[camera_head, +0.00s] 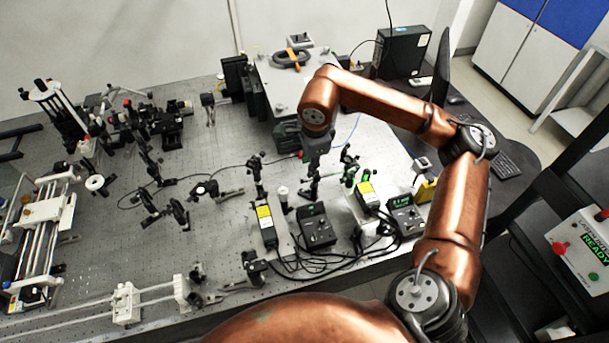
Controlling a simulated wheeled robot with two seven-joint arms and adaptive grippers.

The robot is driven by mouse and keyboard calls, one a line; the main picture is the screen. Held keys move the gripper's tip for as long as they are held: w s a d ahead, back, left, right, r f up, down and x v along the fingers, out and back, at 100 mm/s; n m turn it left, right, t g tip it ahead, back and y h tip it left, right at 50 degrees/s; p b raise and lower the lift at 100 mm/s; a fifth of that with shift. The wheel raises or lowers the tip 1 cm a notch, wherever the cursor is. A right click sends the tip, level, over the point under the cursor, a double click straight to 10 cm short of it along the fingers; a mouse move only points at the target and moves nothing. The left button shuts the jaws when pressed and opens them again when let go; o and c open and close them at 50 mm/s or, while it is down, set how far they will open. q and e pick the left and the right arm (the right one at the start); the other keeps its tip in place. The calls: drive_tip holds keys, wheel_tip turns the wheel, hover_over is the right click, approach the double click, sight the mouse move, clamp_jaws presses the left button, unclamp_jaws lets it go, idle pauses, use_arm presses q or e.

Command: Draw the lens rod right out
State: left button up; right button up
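My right gripper (315,154) points down over the middle of the optical bench (215,240), at the end of my copper arm. Its fingers are small and dark here, so I cannot tell whether they are open or shut. A dark upright rod (313,188) stands just below it, on or near the bench. It may be the lens rod, but I cannot tell for sure, nor whether the fingers touch it. Similar dark posts stand to its left (257,175) and right (348,165). My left gripper is not in view.
Yellow-labelled boxes (266,227), a black controller (317,230) and loose cables crowd the near side. A large grey instrument box (290,78) stands behind. A rail assembly (45,225) is at the left. The bench's left-middle has some bare room.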

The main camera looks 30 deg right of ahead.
sight(308, 179)
drive_tip(key=f, duration=0.5)
drive_tip(key=w+f, duration=0.1)
drive_tip(key=f, duration=0.1)
drive_tip(key=shift+w+d+f+p, duration=0.1)
drive_tip(key=shift+d+f+p, duration=0.15)
drive_tip(key=shift+d+p, duration=0.05)
clamp_jaws()
idle(0.4)
